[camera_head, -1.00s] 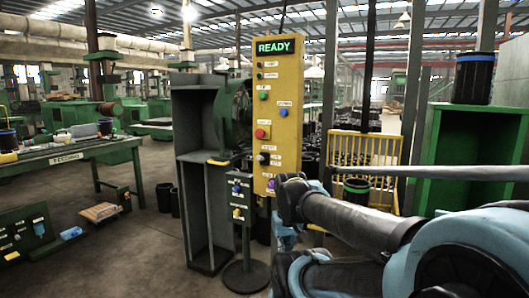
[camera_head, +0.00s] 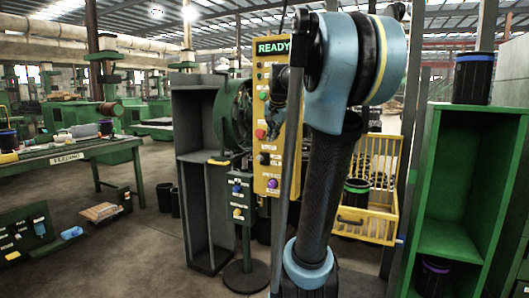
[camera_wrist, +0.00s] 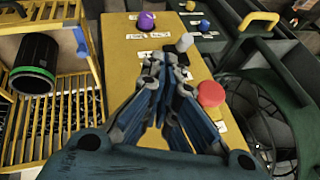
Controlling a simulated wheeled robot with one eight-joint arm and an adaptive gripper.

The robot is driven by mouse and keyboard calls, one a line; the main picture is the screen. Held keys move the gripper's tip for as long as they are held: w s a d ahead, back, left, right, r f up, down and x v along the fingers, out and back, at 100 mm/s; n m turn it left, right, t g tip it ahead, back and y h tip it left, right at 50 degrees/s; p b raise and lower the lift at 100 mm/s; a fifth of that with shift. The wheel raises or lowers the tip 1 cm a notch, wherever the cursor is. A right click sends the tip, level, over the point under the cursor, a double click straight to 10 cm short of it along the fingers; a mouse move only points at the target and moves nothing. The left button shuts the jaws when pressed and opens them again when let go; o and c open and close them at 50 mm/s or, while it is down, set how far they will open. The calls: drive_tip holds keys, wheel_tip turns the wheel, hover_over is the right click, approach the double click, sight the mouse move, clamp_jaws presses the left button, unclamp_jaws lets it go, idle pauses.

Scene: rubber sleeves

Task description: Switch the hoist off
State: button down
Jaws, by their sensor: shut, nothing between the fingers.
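The tall yellow control panel (camera_head: 262,75) has a lit green READY display (camera_head: 272,47) at its top. It carries a red button (camera_head: 260,134), a dark switch (camera_head: 264,158) and a purple knob (camera_head: 272,183); its labels are too small to read. In the wrist view the red button (camera_wrist: 211,94) is right of my fingers, a pale-tipped lever (camera_wrist: 185,42) is just beyond their tips and the purple knob (camera_wrist: 146,21) is farther off. My gripper (camera_wrist: 172,62) is shut and empty, in front of the panel. Contact cannot be told. My arm hides the panel's right side.
A green box (camera_head: 240,185) with blue and yellow knobs stands beside the panel. Grey shelving (camera_head: 195,120) is on the left. A yellow basket (camera_head: 385,155) and green shelf (camera_head: 450,180) with dark cylinders are on the right.

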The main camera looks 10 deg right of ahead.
drive_tip(key=w+r+m, duration=0.1)
drive_tip(key=w+r, duration=0.2)
drive_tip(key=w, duration=0.2)
drive_tip(key=shift+d+r+t, duration=0.25)
drive_tip(key=shift+d+t, duration=0.05)
drive_tip(key=shift+d, duration=0.1)
hover_over(262, 159)
drive_tip(key=d, duration=0.2)
drive_tip(key=f, duration=1)
drive_tip(key=shift+w+d+f, duration=0.1)
drive_tip(key=shift+w+f, duration=0.1)
drive_tip(key=shift+f, duration=0.2)
drive_tip(key=shift+a+f, duration=0.3)
drive_tip(key=shift+f, duration=0.15)
